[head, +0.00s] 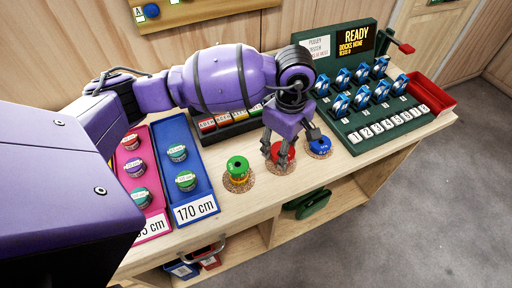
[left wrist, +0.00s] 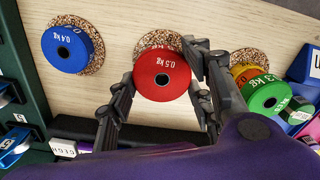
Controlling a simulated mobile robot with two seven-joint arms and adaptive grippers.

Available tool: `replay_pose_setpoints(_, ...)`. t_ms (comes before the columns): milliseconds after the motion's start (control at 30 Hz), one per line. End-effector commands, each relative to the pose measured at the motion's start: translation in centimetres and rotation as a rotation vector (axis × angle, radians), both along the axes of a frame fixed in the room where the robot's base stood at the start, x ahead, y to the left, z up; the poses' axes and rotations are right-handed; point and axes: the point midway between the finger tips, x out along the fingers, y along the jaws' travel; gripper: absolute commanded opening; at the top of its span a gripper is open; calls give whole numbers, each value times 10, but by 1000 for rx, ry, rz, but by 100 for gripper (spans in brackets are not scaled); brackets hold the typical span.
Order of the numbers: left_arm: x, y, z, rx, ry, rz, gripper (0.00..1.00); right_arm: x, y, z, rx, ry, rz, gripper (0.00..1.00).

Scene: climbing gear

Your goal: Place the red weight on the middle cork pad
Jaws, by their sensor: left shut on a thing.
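The red weight (head: 284,150), marked 0.5 kg, is between the fingers of my left gripper (head: 279,157). In the left wrist view the red weight (left wrist: 162,78) has one finger on each side, and the gripper (left wrist: 160,85) is shut on it. The middle cork pad (left wrist: 157,37) shows behind the weight, and its front edge (head: 279,171) shows below it in the head view. The weight is over this pad; I cannot tell whether it touches it or hangs slightly above. My right gripper is not in view.
A green weight (head: 238,163) on yellow and orange ones stands on the left cork pad. A blue weight (head: 319,143) stands on the right pad. Blue (head: 206,209) and pink trays with weights lie left; a green rack (head: 352,137) of blue devices stands right.

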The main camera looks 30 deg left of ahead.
Motion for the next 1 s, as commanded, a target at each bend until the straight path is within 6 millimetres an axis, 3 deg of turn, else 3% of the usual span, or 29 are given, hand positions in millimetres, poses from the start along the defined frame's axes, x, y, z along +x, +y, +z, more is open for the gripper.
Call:
replay_pose_setpoints(133, -1, -1, -20, -1, 0, -1, 2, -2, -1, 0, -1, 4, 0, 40)
replay_pose_setpoints(533, 0, -1, -26, 0, -1, -2, 2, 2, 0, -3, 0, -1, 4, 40)
replay_pose_setpoints(567, -1, -1, -26, 0, 0, -2, 49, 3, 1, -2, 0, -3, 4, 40)
replay_pose_setpoints(600, -1, -1, -25, 0, 0, -2, 55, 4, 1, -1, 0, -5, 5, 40)
replay_pose_setpoints(700, 0, -1, -25, 0, -1, -2, 66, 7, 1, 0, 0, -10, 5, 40)
replay_pose_setpoints(1000, 0, -1, -24, 0, -1, -2, 66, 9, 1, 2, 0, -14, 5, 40)
